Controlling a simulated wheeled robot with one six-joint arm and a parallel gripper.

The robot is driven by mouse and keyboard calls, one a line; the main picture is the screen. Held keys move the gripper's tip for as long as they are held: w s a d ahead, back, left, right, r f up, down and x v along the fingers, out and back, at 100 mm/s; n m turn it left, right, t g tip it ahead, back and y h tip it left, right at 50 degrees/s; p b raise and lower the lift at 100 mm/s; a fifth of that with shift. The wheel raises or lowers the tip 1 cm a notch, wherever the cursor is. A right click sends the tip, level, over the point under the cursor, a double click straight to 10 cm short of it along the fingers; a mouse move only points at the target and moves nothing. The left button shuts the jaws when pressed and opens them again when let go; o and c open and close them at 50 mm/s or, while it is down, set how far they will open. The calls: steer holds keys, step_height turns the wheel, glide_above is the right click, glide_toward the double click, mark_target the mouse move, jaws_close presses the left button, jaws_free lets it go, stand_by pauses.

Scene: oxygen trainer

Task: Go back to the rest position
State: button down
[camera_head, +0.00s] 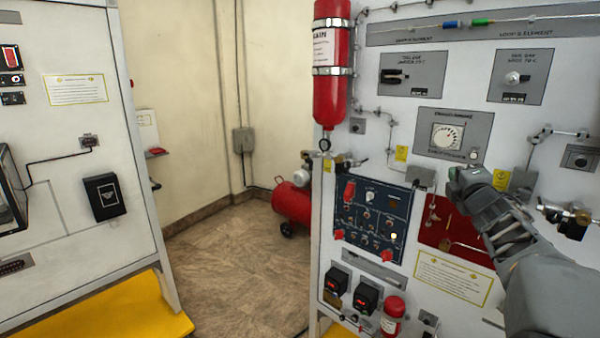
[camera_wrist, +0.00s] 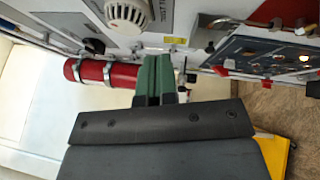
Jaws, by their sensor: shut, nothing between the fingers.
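My gripper (camera_head: 462,180) is at the right in the head view, in front of the white panel (camera_head: 395,130). It is just below the round white dial (camera_head: 447,136) and above the red plate (camera_head: 432,222). In the wrist view the green fingers of my gripper (camera_wrist: 153,75) are together with nothing between them. The white dial (camera_wrist: 126,10) shows at the top of the wrist view. I cannot tell how far the fingertips are from the panel.
A red cylinder (camera_head: 331,80) is strapped to the panel's left edge. A dark blue switch panel (camera_head: 372,222) is left of my gripper. A red tank (camera_head: 292,203) stands on the floor behind. Open floor (camera_head: 230,270) lies between the white panel and the left cabinet (camera_head: 70,150).

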steer(key=s+a+f+m+g+y, duration=0.1)
steer(key=s+a+f+m+g, duration=0.6)
steer(key=s+a+f+m, duration=0.2)
steer(key=s+a+f+m+g+y, duration=0.2)
steer(key=s+a+f+m+g, duration=0.6)
steer(key=s+a+f, duration=0.6)
step_height(320, 180, down, 4)
steer(key=shift+s+a+f+m+g, duration=0.1)
steer(key=shift+s+a+m+g, duration=0.2)
steer(key=shift+m, duration=0.4)
